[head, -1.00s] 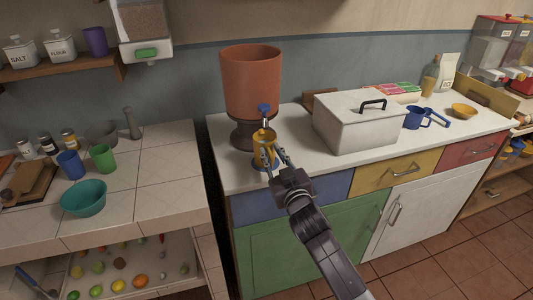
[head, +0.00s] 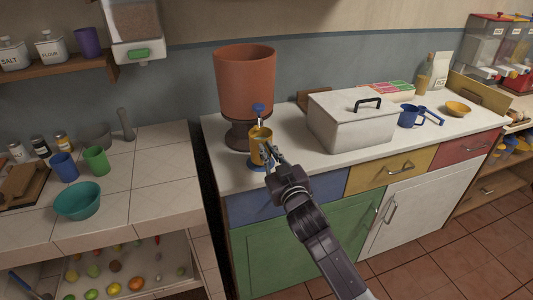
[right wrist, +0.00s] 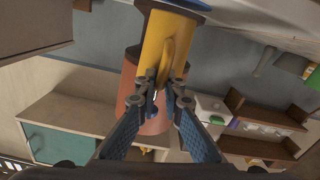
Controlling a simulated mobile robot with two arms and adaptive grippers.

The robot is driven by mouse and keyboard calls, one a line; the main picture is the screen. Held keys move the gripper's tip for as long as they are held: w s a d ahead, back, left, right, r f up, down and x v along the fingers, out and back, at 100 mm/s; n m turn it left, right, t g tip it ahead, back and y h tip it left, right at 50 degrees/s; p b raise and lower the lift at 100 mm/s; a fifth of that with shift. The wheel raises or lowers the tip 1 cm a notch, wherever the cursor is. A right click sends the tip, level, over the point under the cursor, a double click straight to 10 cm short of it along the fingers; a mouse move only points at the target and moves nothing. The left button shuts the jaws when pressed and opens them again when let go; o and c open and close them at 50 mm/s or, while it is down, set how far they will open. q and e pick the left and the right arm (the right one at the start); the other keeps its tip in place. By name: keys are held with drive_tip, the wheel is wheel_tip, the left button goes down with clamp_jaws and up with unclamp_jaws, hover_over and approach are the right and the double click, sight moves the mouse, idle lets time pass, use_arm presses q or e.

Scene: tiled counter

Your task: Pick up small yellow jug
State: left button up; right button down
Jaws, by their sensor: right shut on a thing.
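The small yellow jug (head: 260,143) is upright below the blue tap of the orange dispenser, at the front left of the counter. My right gripper (head: 270,158) reaches it from the front and is shut on its handle. In the right wrist view the jug (right wrist: 160,40) fills the top middle, with its handle between the fingertips (right wrist: 163,92). A blue round base (head: 257,166) shows just under the jug. Whether the jug touches it, I cannot tell. My left gripper is not in view.
The orange dispenser (head: 245,82) with its blue tap (head: 258,108) stands directly behind the jug. A white lidded box (head: 350,124) is to the right, with a blue measuring cup (head: 408,117) beyond it. A tiled counter (head: 130,185) with a teal bowl (head: 77,201) lies left.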

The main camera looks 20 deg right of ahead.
drive_tip(key=s+b, duration=0.2)
drive_tip(key=s, duration=1.5)
drive_tip(key=shift+s+d, duration=0.15)
drive_tip(key=shift+d, duration=0.15)
drive_tip(key=c, duration=2.6)
unclamp_jaws()
clamp_jaws()
